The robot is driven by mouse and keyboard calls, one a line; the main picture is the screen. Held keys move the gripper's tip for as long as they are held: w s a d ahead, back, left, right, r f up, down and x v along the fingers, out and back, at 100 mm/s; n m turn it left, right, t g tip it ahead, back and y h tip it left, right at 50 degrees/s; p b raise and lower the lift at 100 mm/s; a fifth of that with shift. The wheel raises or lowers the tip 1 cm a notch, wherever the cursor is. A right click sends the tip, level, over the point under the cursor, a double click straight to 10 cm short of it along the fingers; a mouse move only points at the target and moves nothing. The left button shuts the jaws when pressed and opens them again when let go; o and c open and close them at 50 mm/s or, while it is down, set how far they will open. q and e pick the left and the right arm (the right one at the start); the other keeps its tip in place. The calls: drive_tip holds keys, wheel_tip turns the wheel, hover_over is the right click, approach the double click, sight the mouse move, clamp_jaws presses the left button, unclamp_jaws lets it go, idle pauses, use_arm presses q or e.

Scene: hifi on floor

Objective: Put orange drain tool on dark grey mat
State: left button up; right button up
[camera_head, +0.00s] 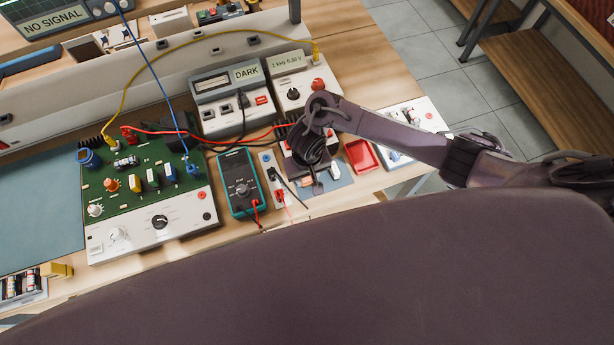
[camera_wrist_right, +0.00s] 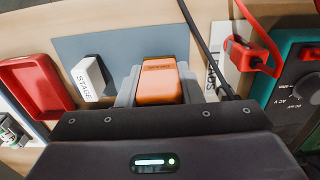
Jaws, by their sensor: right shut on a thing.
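The orange drain tool (camera_wrist_right: 158,82), marked DRAIN, is between the grey fingers of my right gripper (camera_wrist_right: 158,90) in the right wrist view. The gripper is shut on it. In the head view my right gripper (camera_head: 316,182) points down over the bench, and the gripper and arm hide the tool. A small grey mat (camera_wrist_right: 115,45) lies beneath and beyond the tool; its edge also shows in the head view (camera_head: 338,180). I cannot tell whether the tool touches the mat. My left gripper is not in view.
A white block marked STAGE (camera_wrist_right: 88,77) is on the grey mat. A red tray (camera_head: 361,156) lies right of it. A teal multimeter (camera_head: 240,185) and a white strip with cables (camera_head: 277,185) lie to the left. A green circuit board (camera_head: 140,175) is farther left.

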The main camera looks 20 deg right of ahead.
drive_tip(key=shift+f, duration=0.25)
drive_tip(key=shift+f, duration=0.1)
drive_tip(key=o, duration=0.9)
drive_tip(key=shift+o, duration=0.2)
drive_tip(key=r+p, duration=0.3)
drive_tip(key=r, duration=0.7)
drive_tip(key=shift+w+r, duration=0.1)
drive_tip(key=shift+w, duration=0.1)
drive_tip(key=shift+a+r, duration=0.1)
drive_tip(key=shift+r, duration=0.55)
drive_tip(key=shift+s+r, duration=0.2)
drive_tip(key=shift+r, duration=0.25)
